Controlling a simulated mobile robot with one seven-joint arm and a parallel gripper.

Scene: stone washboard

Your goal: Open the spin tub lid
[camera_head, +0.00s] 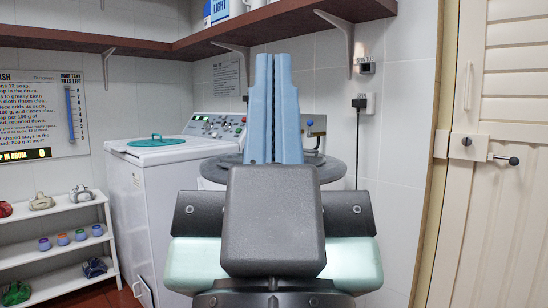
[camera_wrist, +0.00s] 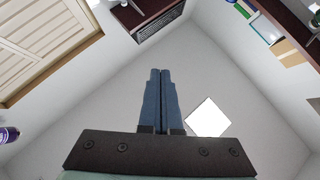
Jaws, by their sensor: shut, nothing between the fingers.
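A white washing machine (camera_head: 150,205) stands left of centre in the head view. A round teal lid (camera_head: 157,140) lies flat and closed on its top; I take it for the spin tub lid. A control panel (camera_head: 218,125) with knobs rises behind it. My gripper (camera_head: 273,58) points upward in front of the machine's right part, its two blue fingers shut together and empty. It is to the right of the teal lid and apart from it. The wrist view shows the shut fingers (camera_wrist: 160,72) against the ceiling and no lid.
A dark round disc (camera_head: 332,170) is partly hidden behind my gripper. A brown shelf (camera_head: 285,15) runs above. A white rack (camera_head: 55,218) with small items stands at left. A slatted door (camera_head: 490,200) with a latch is at right. A wall sign (camera_head: 40,110) hangs at left.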

